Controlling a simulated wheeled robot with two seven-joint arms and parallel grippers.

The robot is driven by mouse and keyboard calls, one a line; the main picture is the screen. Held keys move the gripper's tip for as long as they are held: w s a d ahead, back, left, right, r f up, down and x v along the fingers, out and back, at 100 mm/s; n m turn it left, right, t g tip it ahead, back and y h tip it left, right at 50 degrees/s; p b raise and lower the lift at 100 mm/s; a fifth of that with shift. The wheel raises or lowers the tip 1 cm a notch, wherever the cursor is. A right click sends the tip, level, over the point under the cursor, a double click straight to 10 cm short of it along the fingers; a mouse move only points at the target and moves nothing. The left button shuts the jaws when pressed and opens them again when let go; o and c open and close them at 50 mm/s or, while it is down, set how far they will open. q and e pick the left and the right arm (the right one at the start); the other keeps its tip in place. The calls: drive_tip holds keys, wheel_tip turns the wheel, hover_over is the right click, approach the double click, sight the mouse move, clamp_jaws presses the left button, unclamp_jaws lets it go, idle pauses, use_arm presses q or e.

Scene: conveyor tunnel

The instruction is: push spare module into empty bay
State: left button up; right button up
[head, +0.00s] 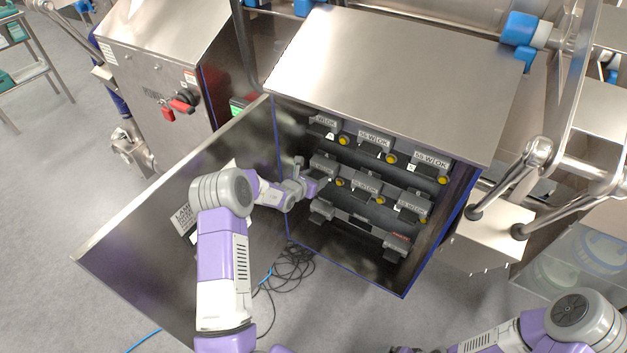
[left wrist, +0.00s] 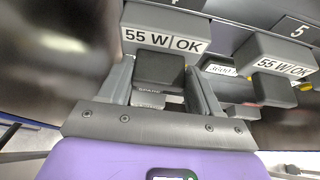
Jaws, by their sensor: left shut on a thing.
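The spare module (left wrist: 165,22) is a grey block with a white "55 W/OK" label and a black block-like handle (left wrist: 160,70). A small "SPARE" marking shows below the handle in the left wrist view.
Other modules with yellow knobs fill the upper row (head: 375,144) and stand to the right in the lower row (head: 412,204). Black cables (head: 288,268) lie on the floor below. A steel lid (head: 400,75) overhangs the cabinet.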

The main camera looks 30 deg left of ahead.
use_arm(q)
drive_tip(key=shift+r, duration=0.1)
drive_tip(key=o, duration=1.6)
drive_tip(key=shift+s+f, duration=0.1)
drive_tip(key=shift+f, duration=0.1)
drive_tip(key=shift+s+a+r, duration=0.1)
drive_tip(key=shift+s+r, duration=0.25)
drive_tip(key=shift+s, duration=0.05)
drive_tip(key=p+v, duration=0.2)
drive_tip(key=v, duration=0.4)
drive_tip(key=shift+s+r, duration=0.15)
drive_tip(key=shift+s, duration=0.05)
